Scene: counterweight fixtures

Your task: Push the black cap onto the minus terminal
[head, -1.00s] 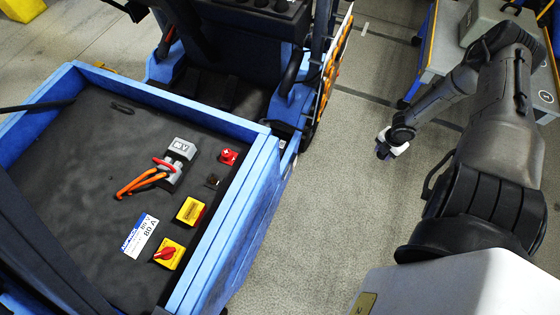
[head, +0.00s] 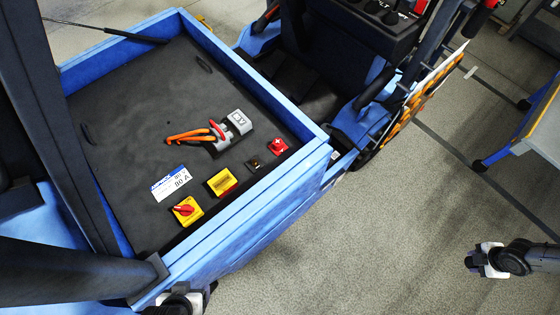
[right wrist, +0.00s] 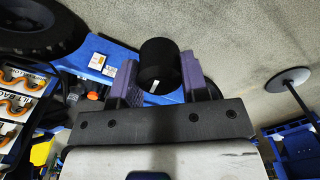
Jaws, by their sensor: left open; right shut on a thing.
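The black cap (right wrist: 158,60) is a dark cylinder held between the purple fingers of my right gripper (right wrist: 160,80) in the right wrist view. In the head view my right gripper (head: 478,262) is at the lower right over the floor, well apart from the battery truck; the cap is hard to make out there. The minus terminal (head: 253,164) appears to be the small dark fitting on the truck's black deck, beside the red plus-marked terminal cap (head: 278,147). My left gripper (head: 183,301) is at the bottom edge near the truck's blue side, partly cut off; its fingers are unclear.
A grey connector (head: 236,125) with orange cables lies on the deck (head: 130,100). A yellow label block (head: 222,182) and a red rotary switch (head: 186,210) sit along its near side. A blue rim (head: 240,225) borders the deck. Open floor lies to the right.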

